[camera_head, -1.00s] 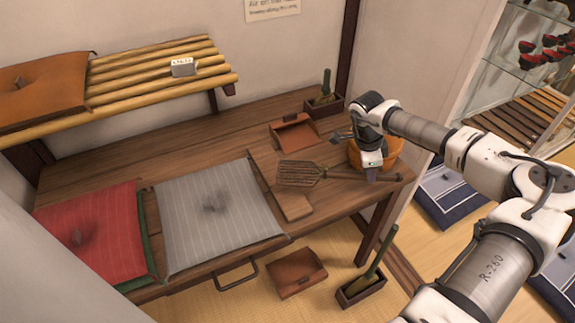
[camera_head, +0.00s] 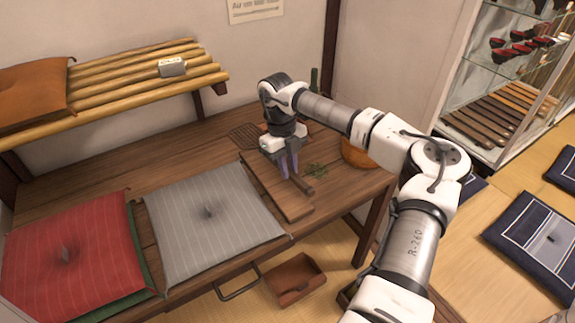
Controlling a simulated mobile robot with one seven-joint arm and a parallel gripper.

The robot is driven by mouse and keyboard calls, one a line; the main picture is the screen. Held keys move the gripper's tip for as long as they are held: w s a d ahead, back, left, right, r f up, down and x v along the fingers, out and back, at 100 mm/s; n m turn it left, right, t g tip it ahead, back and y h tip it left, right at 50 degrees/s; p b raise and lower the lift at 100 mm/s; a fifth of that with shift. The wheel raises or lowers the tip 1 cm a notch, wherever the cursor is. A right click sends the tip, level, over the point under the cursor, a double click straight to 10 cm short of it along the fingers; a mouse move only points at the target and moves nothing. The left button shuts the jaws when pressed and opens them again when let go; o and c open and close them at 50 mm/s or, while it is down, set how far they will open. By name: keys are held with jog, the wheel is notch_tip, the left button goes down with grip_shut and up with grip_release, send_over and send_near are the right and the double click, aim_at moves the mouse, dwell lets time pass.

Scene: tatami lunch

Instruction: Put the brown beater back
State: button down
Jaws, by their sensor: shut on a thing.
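The brown beater shows in the head view with its woven head (camera_head: 243,135) towards the back left and its handle end (camera_head: 303,186) towards the front right. My gripper (camera_head: 288,172) is shut on the beater's handle. The gripper is over the flat wooden board (camera_head: 291,207) on the table. The middle of the beater is hidden behind my gripper and wrist. I cannot tell whether the beater touches the board or table.
A grey striped cushion (camera_head: 222,229) and a red cushion (camera_head: 70,255) lie left on the table (camera_head: 130,172). A slatted shelf (camera_head: 130,78) hangs above. A brown dustpan (camera_head: 297,279) lies on the floor.

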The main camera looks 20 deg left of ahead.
jog(key=shift+w+a+b+x, duration=0.2)
jog(key=shift+b+x, duration=0.4)
jog(key=shift+x, duration=0.45)
jog(key=shift+w+a+b+x, duration=0.1)
jog(key=shift+a+b+x, duration=0.1)
jog(key=shift+b+x, duration=0.65)
jog(key=shift+w+a+b+x, duration=0.1)
jog(key=shift+a+b+x, duration=0.2)
jog(key=shift+x, duration=0.95)
jog(key=shift+d+f, duration=0.1)
jog(key=shift+f, duration=0.05)
jog(key=c, duration=1.3)
grip_release()
jog(key=b+v, duration=0.1)
jog(key=v, duration=1.3)
jog(key=shift+s+b, duration=0.1)
jog(key=shift+b, duration=0.25)
